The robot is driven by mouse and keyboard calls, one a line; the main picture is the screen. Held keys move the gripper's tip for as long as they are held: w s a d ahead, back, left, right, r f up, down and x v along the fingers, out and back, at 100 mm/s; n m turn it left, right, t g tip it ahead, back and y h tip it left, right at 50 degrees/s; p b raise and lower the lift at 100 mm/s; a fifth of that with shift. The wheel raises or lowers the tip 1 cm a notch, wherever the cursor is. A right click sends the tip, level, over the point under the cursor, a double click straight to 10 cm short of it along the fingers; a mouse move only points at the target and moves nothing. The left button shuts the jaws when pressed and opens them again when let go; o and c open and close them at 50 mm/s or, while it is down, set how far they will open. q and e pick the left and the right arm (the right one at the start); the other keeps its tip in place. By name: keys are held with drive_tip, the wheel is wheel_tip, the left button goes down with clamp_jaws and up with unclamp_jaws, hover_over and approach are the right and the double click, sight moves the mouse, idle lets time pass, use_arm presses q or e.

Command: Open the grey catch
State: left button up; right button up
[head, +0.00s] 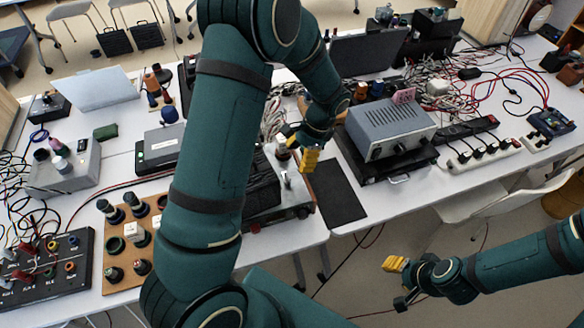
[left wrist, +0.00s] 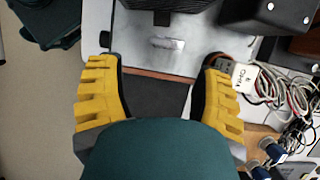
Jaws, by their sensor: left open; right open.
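A small grey metal piece (left wrist: 166,43), which looks like the catch, lies on a pale panel at the top of the left wrist view. In the head view a small grey piece (head: 286,181) shows on the dark device below my left gripper; I cannot tell whether it is shut. My left gripper (head: 300,149) is open above this device, apart from it as far as I can see. Its yellow fingers (left wrist: 160,95) frame a dark mat, with the grey piece beyond them. My right gripper (head: 397,281) is open and empty over the floor, off the table's front edge.
A black mat (head: 337,193) lies right of the device. A grey-blue power box (head: 385,128) stands on a black unit further right. White power strips (head: 484,156) and tangled cables crowd the right. A wooden board with knobs (head: 130,245) is at the left.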

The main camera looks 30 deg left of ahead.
use_arm(q)
drive_tip(key=shift+v, duration=1.5)
